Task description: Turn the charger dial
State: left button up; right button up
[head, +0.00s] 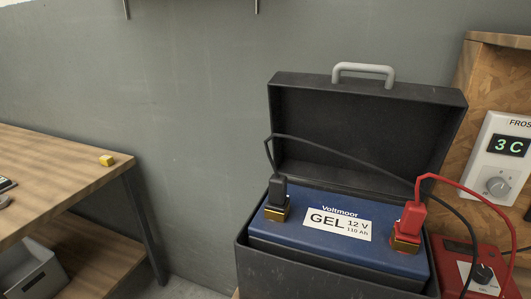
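A red charger (448,262) sits at the lower right, cut off by the frame's bottom edge. Its black dial (482,273) is on a white face plate; I cannot read the marks around it. A black lead and a red lead run from the charger's area up to clamps on a blue battery (300,238) labelled Voltmoor GEL 12 V. The black clamp (278,192) sits on the left terminal and the red clamp (410,218) on the right one. Neither of my grippers is in view.
The battery stands in an open black case (340,130) with a raised, handled lid. A white FROST-type control (501,160) reading 3 C, with a grey knob, hangs on a wooden panel at right. A wooden bench (60,170) with a small yellow block (106,160) stands at left.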

aim_at(482, 274)
jog(key=z, duration=1.45)
